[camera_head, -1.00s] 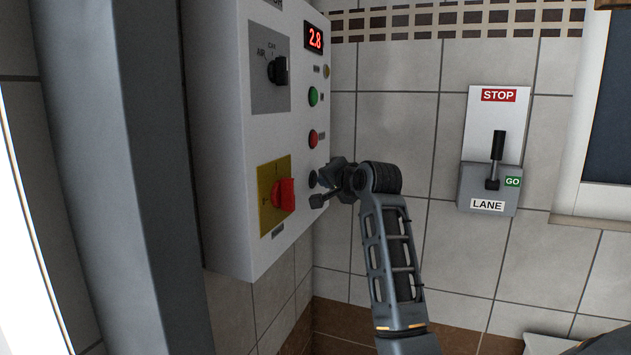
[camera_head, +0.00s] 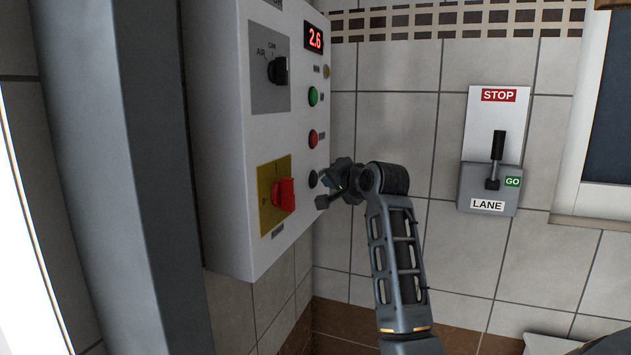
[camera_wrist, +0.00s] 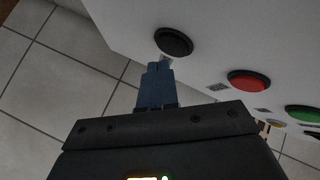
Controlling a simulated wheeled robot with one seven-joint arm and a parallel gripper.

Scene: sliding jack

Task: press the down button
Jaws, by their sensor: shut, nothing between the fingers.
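The control panel (camera_head: 221,150) is a pale box on the left wall. Its right side carries a column of buttons: a green button (camera_head: 313,96), a red button (camera_head: 313,138) and a black button (camera_head: 312,179) lowest. Their small labels are too small to read, so I cannot tell which is marked down. My gripper (camera_head: 328,193) is beside the black button, just to its right. In the wrist view, my shut, empty fingers point at the black button (camera_wrist: 174,41); whether they touch it is unclear. The red button (camera_wrist: 248,81) and green button (camera_wrist: 304,113) are off to the right there.
A red display (camera_head: 314,38) on the panel reads 2.6. A black selector knob (camera_head: 278,70) and a red rotary switch (camera_head: 284,194) sit left of the buttons. A lane lever box (camera_head: 489,188) is on the tiled back wall.

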